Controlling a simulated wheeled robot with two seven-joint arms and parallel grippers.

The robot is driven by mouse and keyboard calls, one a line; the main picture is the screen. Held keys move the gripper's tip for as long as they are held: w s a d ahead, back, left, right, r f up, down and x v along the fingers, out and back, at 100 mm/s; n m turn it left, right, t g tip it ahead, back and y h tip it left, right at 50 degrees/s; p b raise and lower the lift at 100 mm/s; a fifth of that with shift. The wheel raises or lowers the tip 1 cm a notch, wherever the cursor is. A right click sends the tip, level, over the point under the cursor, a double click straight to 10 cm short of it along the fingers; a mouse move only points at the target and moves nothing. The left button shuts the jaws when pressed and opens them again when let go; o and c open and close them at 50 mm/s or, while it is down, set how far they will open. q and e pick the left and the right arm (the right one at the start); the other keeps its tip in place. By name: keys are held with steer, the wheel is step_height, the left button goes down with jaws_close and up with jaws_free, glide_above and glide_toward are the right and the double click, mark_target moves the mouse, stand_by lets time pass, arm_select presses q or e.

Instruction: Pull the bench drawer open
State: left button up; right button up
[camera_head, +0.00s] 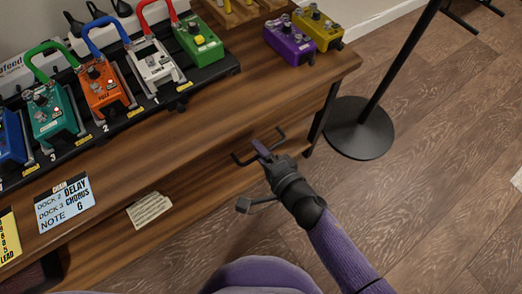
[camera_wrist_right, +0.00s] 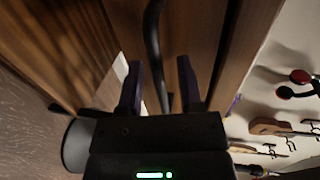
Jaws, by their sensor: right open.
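The wooden bench (camera_head: 225,115) runs across the head view. Its drawer front (camera_head: 203,188) lies below the top's front edge and looks flush with the bench. A dark bar handle (camera_head: 240,159) sticks out near its right end. My right gripper (camera_head: 262,150) is at this handle, fingers open. In the right wrist view the handle (camera_wrist_right: 152,45) runs between the two open purple-dark fingers (camera_wrist_right: 160,80), with gaps on both sides. I cannot tell whether either finger touches it. My left gripper is not in view.
A pedalboard (camera_head: 120,120) with several coloured pedals stands on the bench. A purple pedal (camera_head: 290,42) and a yellow pedal (camera_head: 319,28) sit at the right. A stand with a round black base (camera_head: 358,128) is on the floor right of the bench. Open floor (camera_head: 440,190) lies in front.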

jaws_close()
stand_by(1.3)
